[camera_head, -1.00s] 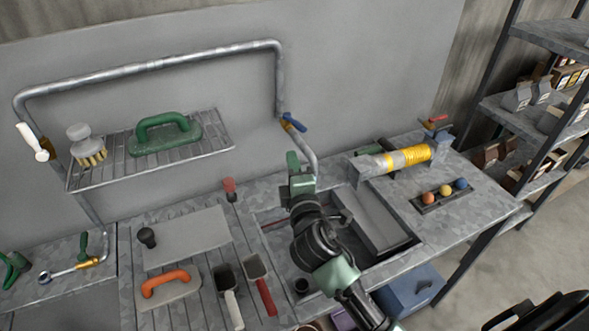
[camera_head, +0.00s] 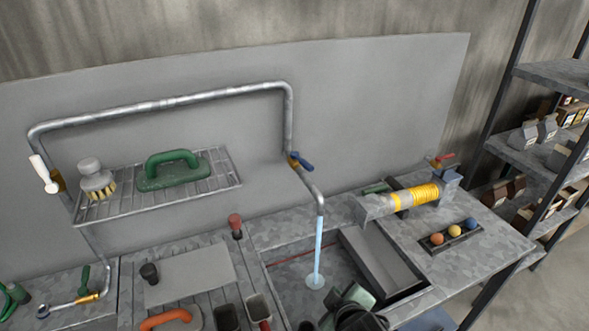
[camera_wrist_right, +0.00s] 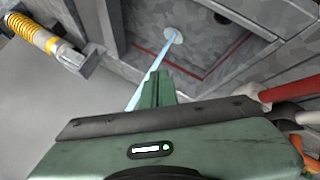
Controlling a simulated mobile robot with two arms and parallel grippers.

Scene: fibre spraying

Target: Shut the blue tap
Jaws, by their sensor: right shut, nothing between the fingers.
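The blue tap (camera_head: 302,162) is a lever on a brass valve, on the grey pipe's lower right end. The lever slants down to the right. A pale blue water stream (camera_head: 318,245) falls from the spout below it into the sink (camera_head: 293,275). My right gripper (camera_head: 352,298) is low over the front of the sink, below and apart from the tap. In the wrist view its green fingers (camera_wrist_right: 158,88) are shut and empty, and the stream passes beside them. The tap is not visible in the wrist view. My left gripper is not in view.
A wire shelf (camera_head: 228,180) with a green float (camera_head: 172,170) and a brush (camera_head: 96,180) hangs left of the tap. A yellow-wound roller (camera_head: 422,194) and a tray of coloured balls (camera_head: 437,244) are at right. Space around the blue lever is clear.

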